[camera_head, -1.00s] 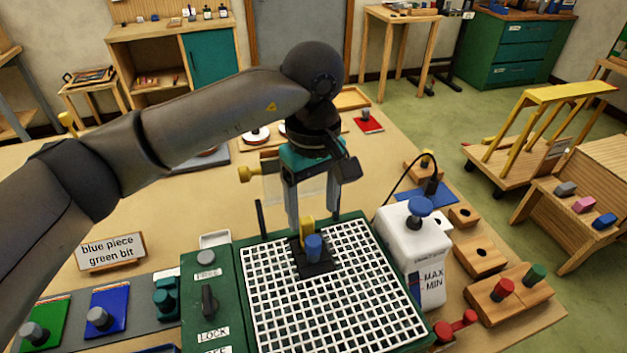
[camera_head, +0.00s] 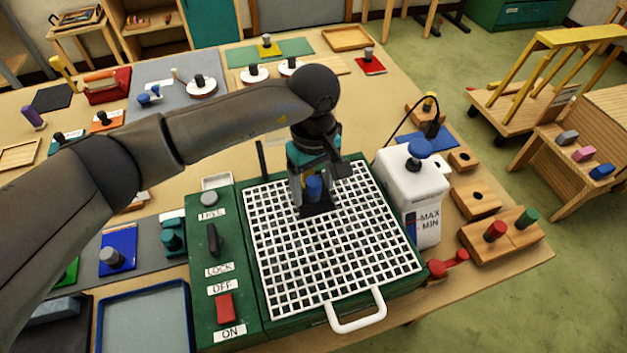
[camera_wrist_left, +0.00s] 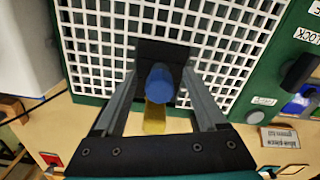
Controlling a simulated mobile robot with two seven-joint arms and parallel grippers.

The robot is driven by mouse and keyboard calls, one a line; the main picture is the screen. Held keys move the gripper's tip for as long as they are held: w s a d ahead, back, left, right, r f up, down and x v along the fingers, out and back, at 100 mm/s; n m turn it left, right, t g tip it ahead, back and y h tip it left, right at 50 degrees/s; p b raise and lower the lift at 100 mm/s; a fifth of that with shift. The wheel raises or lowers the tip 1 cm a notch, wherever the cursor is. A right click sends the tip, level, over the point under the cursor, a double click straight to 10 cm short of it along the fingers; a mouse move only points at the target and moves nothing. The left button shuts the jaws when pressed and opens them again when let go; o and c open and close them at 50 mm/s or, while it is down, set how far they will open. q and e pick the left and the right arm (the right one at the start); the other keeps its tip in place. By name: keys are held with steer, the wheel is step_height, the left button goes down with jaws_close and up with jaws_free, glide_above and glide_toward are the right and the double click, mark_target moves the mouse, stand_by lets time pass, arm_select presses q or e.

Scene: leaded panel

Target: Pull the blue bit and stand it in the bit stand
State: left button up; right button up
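The blue bit (camera_head: 314,188) stands upright on a black plate (camera_head: 322,209) at the back of the white grid (camera_head: 330,250). My left gripper (camera_head: 312,192) points down around it, one finger on each side. In the left wrist view the blue bit (camera_wrist_left: 160,84) lies between the open fingers (camera_wrist_left: 163,98), with a gap on both sides. A yellow part (camera_wrist_left: 155,118) shows beside the blue bit there. A wooden block with red and green knobs (camera_head: 520,243), possibly the bit stand, stands at the right table edge. My right gripper is not in view.
The green machine (camera_head: 227,250) has a black lever (camera_head: 212,238) and a red switch (camera_head: 225,307). A white tank (camera_head: 405,188) with a blue knob stands right of the grid. Wooden blocks with holes (camera_head: 476,202) lie beyond it. A white handle (camera_head: 357,316) sticks out in front.

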arm_select(q)
jaws_close()
stand_by(0.9)
